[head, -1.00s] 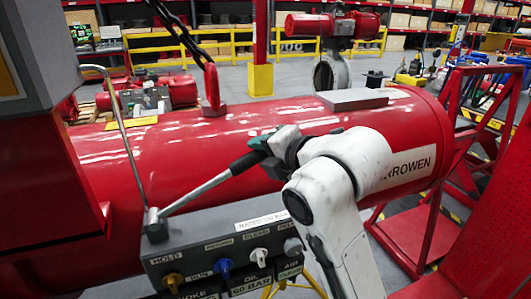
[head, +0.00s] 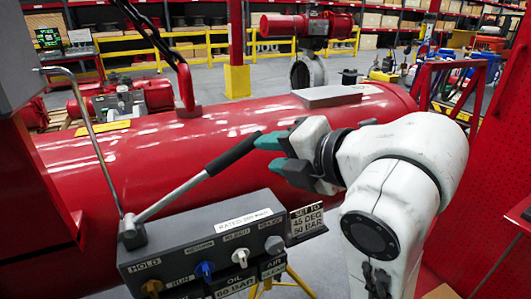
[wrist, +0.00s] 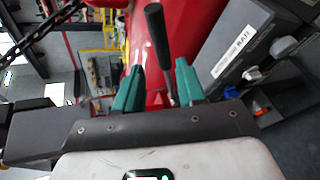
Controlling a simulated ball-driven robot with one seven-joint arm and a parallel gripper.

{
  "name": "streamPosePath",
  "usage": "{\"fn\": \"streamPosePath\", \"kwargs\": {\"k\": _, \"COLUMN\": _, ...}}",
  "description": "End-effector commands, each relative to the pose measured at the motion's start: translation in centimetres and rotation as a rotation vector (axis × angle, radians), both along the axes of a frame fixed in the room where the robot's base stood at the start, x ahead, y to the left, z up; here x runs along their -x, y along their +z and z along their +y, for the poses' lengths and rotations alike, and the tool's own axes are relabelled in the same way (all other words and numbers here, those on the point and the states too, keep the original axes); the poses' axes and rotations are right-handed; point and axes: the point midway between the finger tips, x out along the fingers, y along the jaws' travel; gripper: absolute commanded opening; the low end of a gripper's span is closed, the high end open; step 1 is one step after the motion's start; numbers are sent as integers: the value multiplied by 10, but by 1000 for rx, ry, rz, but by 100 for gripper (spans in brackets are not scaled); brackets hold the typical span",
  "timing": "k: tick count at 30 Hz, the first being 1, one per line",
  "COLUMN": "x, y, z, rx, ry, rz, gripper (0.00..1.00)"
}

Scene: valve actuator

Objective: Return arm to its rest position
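My gripper (head: 268,155) has two teal fingers spread apart with nothing between them in the head view. It is just right of the black grip of a lever (head: 233,153) and apart from it, as far as I can tell. The lever's metal rod slants up to the right from a grey control box (head: 205,255). In the wrist view the gripper's fingers (wrist: 158,88) are apart, and the lever's black grip (wrist: 157,35) shows beyond the gap. My white arm is bent at the right, in front of the red cylinder (head: 140,160).
The box carries coloured knobs (head: 205,270) and a small sign (head: 307,219) at its right end. A thin metal rod (head: 90,140) rises at the left. A red panel (head: 490,190) stands close right of my arm. Chain and red lug (head: 186,90) are behind.

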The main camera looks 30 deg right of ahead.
Motion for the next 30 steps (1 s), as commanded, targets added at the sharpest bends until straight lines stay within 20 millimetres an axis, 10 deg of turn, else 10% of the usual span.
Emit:
{"fn": "streamPosePath", "kwargs": {"k": 19, "x": 1, "y": -18, "z": -2, "rx": -73, "ry": -35, "rz": 52, "gripper": 39}}
{"fn": "streamPosePath", "kwargs": {"k": 30, "x": 48, "y": -214, "z": -19, "rx": -734, "ry": -573, "rz": 578, "gripper": 39}}
